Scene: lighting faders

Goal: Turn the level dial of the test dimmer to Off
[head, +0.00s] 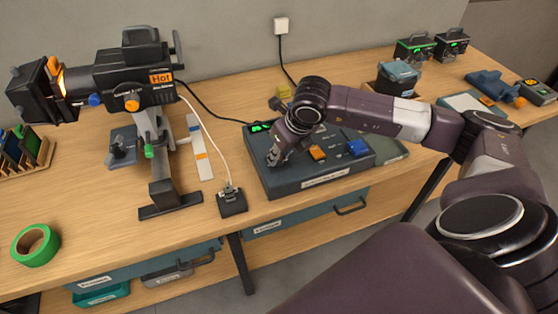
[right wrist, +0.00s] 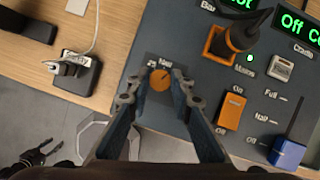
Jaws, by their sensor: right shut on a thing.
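The test dimmer (head: 330,172) is a dark blue-grey box on the bench in the head view. Its level dial (right wrist: 160,79) is a small orange round knob near one corner of the panel in the right wrist view. My right gripper (head: 275,158) reaches down to the dimmer's left part, and its fingers (right wrist: 158,92) are shut on the dial from both sides. The dial's pointer setting is too small to read. In the head view the dial is hidden by the gripper. A dark jointed shape at the wrist view's lower left may be my left gripper (right wrist: 34,154).
An orange switch (right wrist: 230,111), a blue slider knob (right wrist: 287,153) and an orange-collared plug (right wrist: 233,38) sit on the panel beside the dial. A socket block (head: 232,201) with a white cable stands left of the dimmer. A spotlight (head: 135,75) marked Hot stands further left.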

